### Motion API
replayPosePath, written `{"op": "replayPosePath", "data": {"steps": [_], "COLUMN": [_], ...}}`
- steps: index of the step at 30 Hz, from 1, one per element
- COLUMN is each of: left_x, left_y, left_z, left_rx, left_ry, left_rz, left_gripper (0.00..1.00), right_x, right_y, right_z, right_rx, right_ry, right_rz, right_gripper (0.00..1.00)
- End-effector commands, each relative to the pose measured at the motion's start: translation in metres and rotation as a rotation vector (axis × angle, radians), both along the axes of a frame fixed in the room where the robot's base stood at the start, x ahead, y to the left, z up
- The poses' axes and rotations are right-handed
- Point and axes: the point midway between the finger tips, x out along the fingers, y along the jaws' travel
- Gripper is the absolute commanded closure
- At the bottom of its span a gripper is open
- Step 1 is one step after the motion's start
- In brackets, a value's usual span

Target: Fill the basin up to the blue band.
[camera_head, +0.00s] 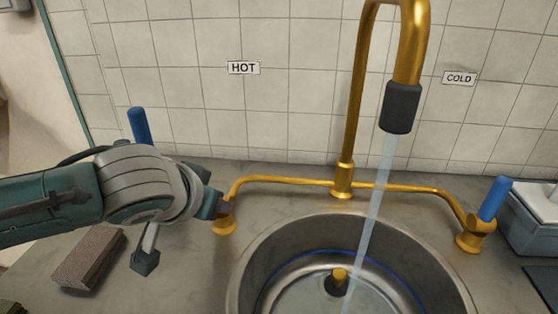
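The steel basin (244,262) is set in the counter, its near part cut off by the frame. The blue band (392,270) runs around its inner wall. A thin water stream (374,205) falls from the brass spout (402,105) into it. Pale, clear water seems to cover the bottom, below the band. A dark plug with a yellow knob (339,275) stands at the bottom. My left gripper (180,232) is beside the hot tap's base (225,225), its fingers apart and apparently empty. A blue handle-like cylinder (139,126) rises behind my arm, its lower end hidden. My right gripper is out of view.
The cold tap's blue handle (495,199) is at the right, under the COLD sign (459,78). The HOT sign (243,67) is on the tiled wall. A brown block (90,258) lies on the counter at the left. A grey box (530,222) stands at the right edge.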

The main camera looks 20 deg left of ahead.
Motion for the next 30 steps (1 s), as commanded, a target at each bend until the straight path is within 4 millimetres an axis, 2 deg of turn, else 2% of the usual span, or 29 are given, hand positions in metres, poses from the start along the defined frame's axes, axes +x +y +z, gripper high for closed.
{"op": "replayPosePath", "data": {"steps": [16, 17, 18, 24, 30], "left_x": [0.0010, 0.0010, 0.0009, 0.0009, 0.0008], "left_y": [0.0001, 0.0001, 0.0002, 0.0003, 0.0004], "left_z": [-0.0009, -0.0009, -0.0010, -0.0011, -0.0011], "left_rx": [0.006, 0.006, 0.006, 0.007, 0.007], "left_ry": [-0.031, -0.030, -0.030, -0.030, -0.029], "left_rz": [0.000, 0.001, 0.001, 0.000, 0.000], "left_gripper": [1.00, 0.68, 0.63, 0.41, 0.39], "right_x": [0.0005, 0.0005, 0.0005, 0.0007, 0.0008], "right_y": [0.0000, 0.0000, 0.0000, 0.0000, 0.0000], "right_z": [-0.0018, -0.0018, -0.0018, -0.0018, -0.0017], "right_rx": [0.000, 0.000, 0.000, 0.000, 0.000], "right_ry": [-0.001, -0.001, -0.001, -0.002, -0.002], "right_rz": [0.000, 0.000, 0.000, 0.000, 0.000], "right_gripper": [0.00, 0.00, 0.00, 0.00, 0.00]}}
